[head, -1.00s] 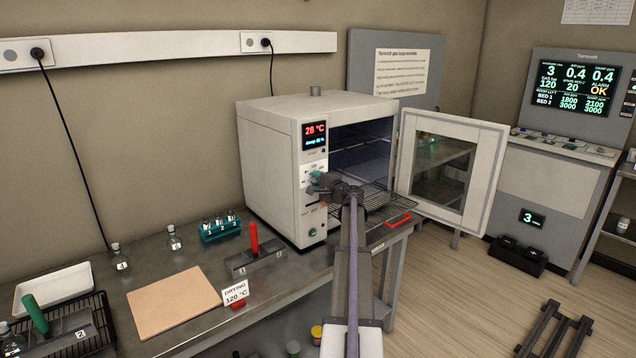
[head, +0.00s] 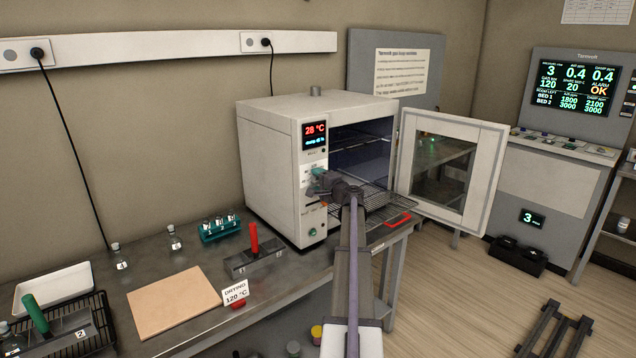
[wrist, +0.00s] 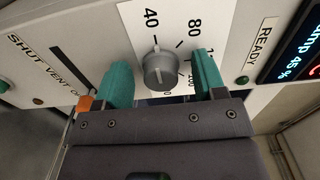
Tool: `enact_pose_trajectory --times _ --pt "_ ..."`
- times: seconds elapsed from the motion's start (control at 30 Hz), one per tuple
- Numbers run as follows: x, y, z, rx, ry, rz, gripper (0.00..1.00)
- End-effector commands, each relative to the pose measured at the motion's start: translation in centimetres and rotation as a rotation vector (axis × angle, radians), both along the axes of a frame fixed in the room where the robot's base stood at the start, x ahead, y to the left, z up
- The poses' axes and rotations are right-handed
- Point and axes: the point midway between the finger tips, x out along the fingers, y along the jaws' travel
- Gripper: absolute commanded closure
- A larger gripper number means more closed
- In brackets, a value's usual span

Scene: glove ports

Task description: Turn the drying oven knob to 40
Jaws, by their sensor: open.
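The drying oven (head: 270,165) stands on the bench with its door open; its display (head: 315,134) reads 28 °C. In the wrist view the grey round knob (wrist: 160,70) sits on a white dial plate marked 40, 80 and further numbers partly hidden by my gripper. A small pale mark on the knob's upper rim seems to point toward the 40 side, but its exact setting is hard to tell. My gripper (wrist: 161,62) is open, one teal finger on each side of the knob, with gaps visible. In the head view my gripper (head: 317,180) covers the knob.
The open oven door (head: 452,170) stands to the right of my arm. A wire shelf (head: 378,208) sticks out of the oven close by my wrist. Left on the bench are a red-handled block (head: 254,258), a teal vial rack (head: 220,229) and a "DRYING 120 °C" card (head: 236,292).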

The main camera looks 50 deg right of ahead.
Motion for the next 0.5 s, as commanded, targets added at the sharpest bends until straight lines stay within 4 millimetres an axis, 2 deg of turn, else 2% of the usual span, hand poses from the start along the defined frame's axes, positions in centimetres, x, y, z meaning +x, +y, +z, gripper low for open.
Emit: enact_pose_trajectory --times 0.17,0.27,0.37,0.5 --pt "0.0 0.0 0.0 0.0 0.0 0.0 0.36" --pt "-0.8 0.3 0.0 0.001 0.0 -0.001 0.36" --pt "-2.8 0.8 0.0 0.001 0.0 -0.003 0.36" --pt "-6.4 1.7 0.0 0.0 0.0 -0.003 0.36"
